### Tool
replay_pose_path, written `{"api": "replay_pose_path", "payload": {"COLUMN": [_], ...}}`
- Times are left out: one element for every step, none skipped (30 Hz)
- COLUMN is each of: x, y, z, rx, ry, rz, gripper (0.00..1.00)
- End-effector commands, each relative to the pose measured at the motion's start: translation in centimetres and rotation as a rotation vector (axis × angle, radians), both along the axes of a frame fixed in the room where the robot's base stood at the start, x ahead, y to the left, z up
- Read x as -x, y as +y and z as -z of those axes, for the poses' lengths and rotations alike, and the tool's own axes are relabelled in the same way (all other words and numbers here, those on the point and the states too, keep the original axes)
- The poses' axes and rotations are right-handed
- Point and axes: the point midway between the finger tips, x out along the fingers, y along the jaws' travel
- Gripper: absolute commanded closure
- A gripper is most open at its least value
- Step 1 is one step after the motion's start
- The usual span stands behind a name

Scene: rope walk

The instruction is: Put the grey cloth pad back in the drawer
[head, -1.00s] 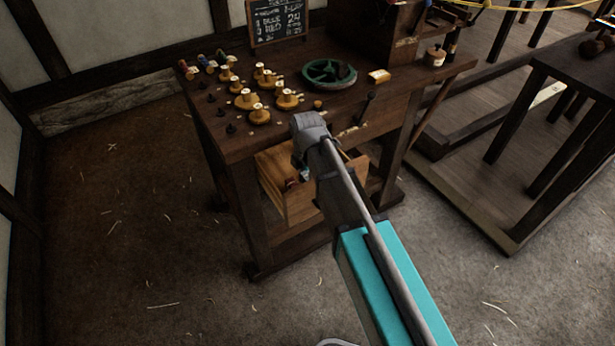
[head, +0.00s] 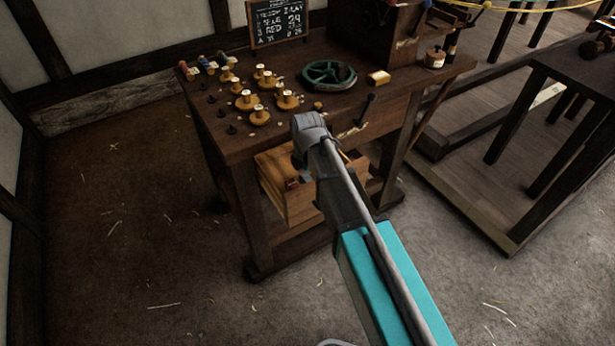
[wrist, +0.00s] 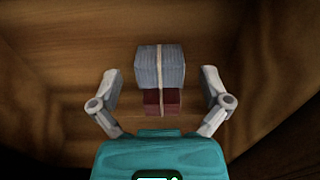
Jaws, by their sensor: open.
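A grey-blue block-like bundle with a pale band around it, which looks like the grey cloth pad (wrist: 150,68), shows in the wrist view. A dark red piece (wrist: 155,104) sits against its near side, with the band running over both. They are inside the open wooden drawer (wrist: 60,75), which also shows under the bench in the head view (head: 290,208). My gripper (wrist: 159,72) is open, one finger on each side of the pad with a gap to each. In the head view my arm hides most of the drawer's inside.
The dark workbench (head: 232,146) above the drawer holds several brass-topped wooden pieces, a green wheel (head: 330,75) and a chalkboard (head: 279,20). A lever (head: 367,107) stands at its front edge. Another dark table (head: 580,65) is at the right. The floor at left is clear.

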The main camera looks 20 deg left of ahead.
Motion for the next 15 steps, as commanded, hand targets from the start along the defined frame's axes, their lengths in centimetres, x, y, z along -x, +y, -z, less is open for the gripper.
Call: {"api": "replay_pose_path", "payload": {"x": [0.0,0.0,0.0,0.0,0.0,0.0,0.0,0.0,0.0,0.0,0.0,0.0,0.0,0.0,0.0], "y": [0.0,0.0,0.0,0.0,0.0,0.0,0.0,0.0,0.0,0.0,0.0,0.0,0.0,0.0,0.0], "z": [-0.6,-0.8,-1.0,-1.3,-1.5,-1.8,-2.1,-2.4,-2.7,-3.0,-3.2,-3.6,-3.8,-4.1,-4.4], "rx": [0.0,0.0,0.0,0.0,0.0,0.0,0.0,0.0,0.0,0.0,0.0,0.0,0.0,0.0,0.0], "ry": [0.0,0.0,0.0,0.0,0.0,0.0,0.0,0.0,0.0,0.0,0.0,0.0,0.0,0.0,0.0], "rz": [0.0,0.0,0.0,0.0,0.0,0.0,0.0,0.0,0.0,0.0,0.0,0.0,0.0,0.0,0.0], "gripper": [0.03,0.03,0.03,0.03,0.03,0.03,0.03,0.03,0.03,0.03,0.03,0.03,0.03,0.03,0.03]}}
